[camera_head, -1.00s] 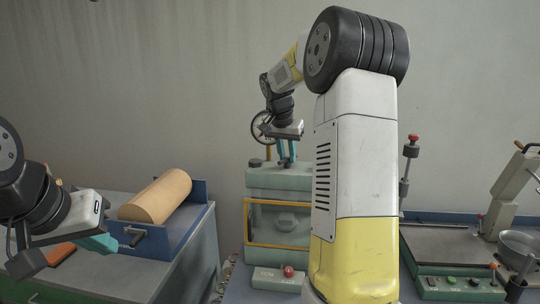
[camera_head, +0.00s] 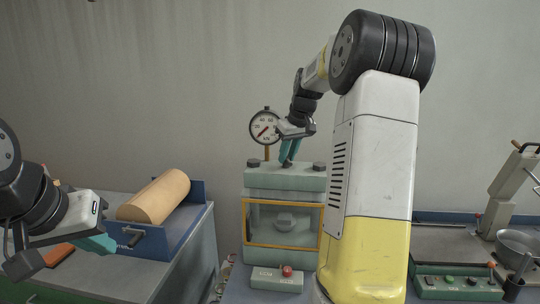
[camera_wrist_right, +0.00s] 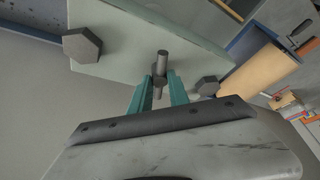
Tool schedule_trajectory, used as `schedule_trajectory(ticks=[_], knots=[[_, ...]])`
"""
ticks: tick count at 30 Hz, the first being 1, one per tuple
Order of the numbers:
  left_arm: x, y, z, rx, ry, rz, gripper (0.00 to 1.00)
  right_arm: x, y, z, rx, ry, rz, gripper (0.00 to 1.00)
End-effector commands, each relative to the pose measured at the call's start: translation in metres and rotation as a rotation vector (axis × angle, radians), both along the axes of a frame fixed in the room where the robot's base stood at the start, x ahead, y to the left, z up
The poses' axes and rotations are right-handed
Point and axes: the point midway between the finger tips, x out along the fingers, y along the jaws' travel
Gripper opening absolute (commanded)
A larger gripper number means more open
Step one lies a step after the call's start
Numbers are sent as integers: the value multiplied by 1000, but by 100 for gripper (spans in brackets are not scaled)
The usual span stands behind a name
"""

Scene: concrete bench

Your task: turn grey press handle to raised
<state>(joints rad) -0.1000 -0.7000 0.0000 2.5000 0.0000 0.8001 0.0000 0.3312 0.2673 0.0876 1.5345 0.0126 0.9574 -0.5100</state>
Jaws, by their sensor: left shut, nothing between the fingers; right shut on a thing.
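The press (camera_head: 285,184) is a pale green machine with a yellow-framed front window, standing behind the bench's middle. My right gripper (camera_head: 287,160) reaches down to its top, its teal fingers slanting. In the right wrist view, my right gripper (camera_wrist_right: 159,88) is shut on a short grey rod, the press handle (camera_wrist_right: 161,62), which stands out from the press top (camera_wrist_right: 125,42) between dark hex bolts. The handle is mostly hidden by the fingers in the head view. My left gripper (camera_head: 100,244) is shut and empty at the lower left.
A round gauge (camera_head: 264,127) stands behind the press. A control box (camera_head: 277,278) with a red knob sits in front. A tan roll (camera_head: 154,197) lies in a blue holder (camera_head: 197,205) at left. A green control panel (camera_head: 458,283) and metal bowl (camera_head: 518,246) are at right.

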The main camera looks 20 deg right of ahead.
Motion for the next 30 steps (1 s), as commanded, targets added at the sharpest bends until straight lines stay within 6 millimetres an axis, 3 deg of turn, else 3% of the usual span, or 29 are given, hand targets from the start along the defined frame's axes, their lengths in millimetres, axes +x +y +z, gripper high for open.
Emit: schedule_trajectory(ticks=[2, 30], knots=[[0, 0, 0, 0, 0, 0, 0, 0, -10, -1, -8, 0, 61, 0], [0, 0, 0, 0, 0, 0, 0, 8, -10, -1, -13, -7, 923, 0]])
